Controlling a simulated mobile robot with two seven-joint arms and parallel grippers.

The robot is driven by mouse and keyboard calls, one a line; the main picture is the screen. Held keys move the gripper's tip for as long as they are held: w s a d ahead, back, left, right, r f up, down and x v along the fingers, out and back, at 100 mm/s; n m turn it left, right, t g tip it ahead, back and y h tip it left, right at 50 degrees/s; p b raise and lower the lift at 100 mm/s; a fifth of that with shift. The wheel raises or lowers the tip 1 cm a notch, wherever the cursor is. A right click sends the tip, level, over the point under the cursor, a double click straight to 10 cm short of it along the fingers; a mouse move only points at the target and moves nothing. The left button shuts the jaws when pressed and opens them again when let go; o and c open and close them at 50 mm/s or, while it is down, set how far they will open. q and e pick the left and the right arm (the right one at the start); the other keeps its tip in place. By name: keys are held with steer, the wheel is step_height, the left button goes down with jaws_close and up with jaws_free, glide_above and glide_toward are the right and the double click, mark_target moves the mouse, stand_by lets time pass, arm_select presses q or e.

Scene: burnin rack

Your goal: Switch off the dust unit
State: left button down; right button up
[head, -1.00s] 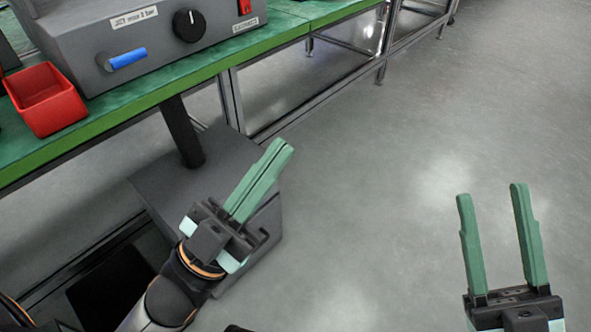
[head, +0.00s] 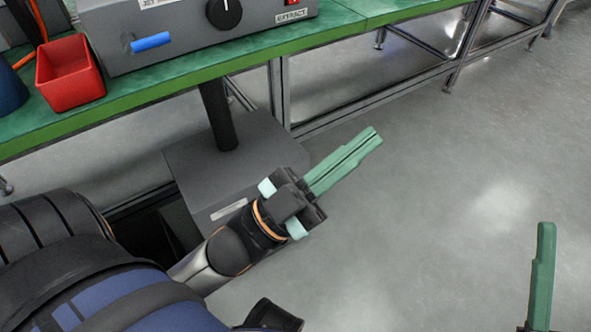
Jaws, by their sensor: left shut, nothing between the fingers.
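The grey bench unit (head: 180,55) sits at the top of the head view. It has a black knob (head: 224,12), a blue lever (head: 151,42) and a label reading EXTRACT (head: 291,15). A red switch (head: 292,3) above that label is cut by the top edge, so its position cannot be read. My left gripper (head: 372,138) is shut and empty, in front of and below the bench edge, right of and apart from the unit, pointing up and right. My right gripper (head: 542,265) shows only one green finger at the bottom right.
A red bin (head: 70,75) stands left of the unit on the green bench (head: 350,32). A dark blue object (head: 10,88) is at the left edge. A grey floor box (head: 250,150) with a black post stands under the bench. The floor at right is clear.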

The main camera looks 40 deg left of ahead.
arm_select(q)
steer(key=w+a+f+n+g+y+p, duration=0.2)
steer(key=w+f+n+g+y+p, duration=0.15)
steer(key=w+f+y, duration=0.35)
steer(key=w+a+f+n+g+y+p, duration=0.25)
steer(key=w+f+y+p, duration=0.2)
steer(key=f, duration=0.55)
steer(key=s+a+f+n+g+y+p, duration=0.1)
steer(key=s+a+f+g+y+p, duration=0.1)
steer(key=f, duration=0.5)
steer(key=s+a+f+n+g+y+p, duration=0.1)
steer(key=s+a+f+g+y+p, duration=0.1)
steer(key=a+f+g+y+p, duration=0.1)
step_height(320, 180, down, 5)
steer(key=a+g+y, duration=0.1)
steer(key=a+g, duration=0.1)
steer(key=g, duration=0.1)
steer(key=shift+a+r+n+g, duration=0.2)
steer(key=shift+a+n+g, duration=0.1)
steer(key=shift+a, duration=0.05)
arm_select(e)
steer(key=w+d+m+g+h, duration=0.1)
steer(key=w+d+m+h, duration=0.1)
steer(key=w+m+h, duration=0.3)
steer(key=w+h, duration=0.1)
steer(key=h, duration=0.1)
steer(key=shift+d+r+m+g+h, duration=0.25)
steer(key=shift+d+m+g+h, duration=0.05)
steer(key=shift+g+h, duration=0.1)
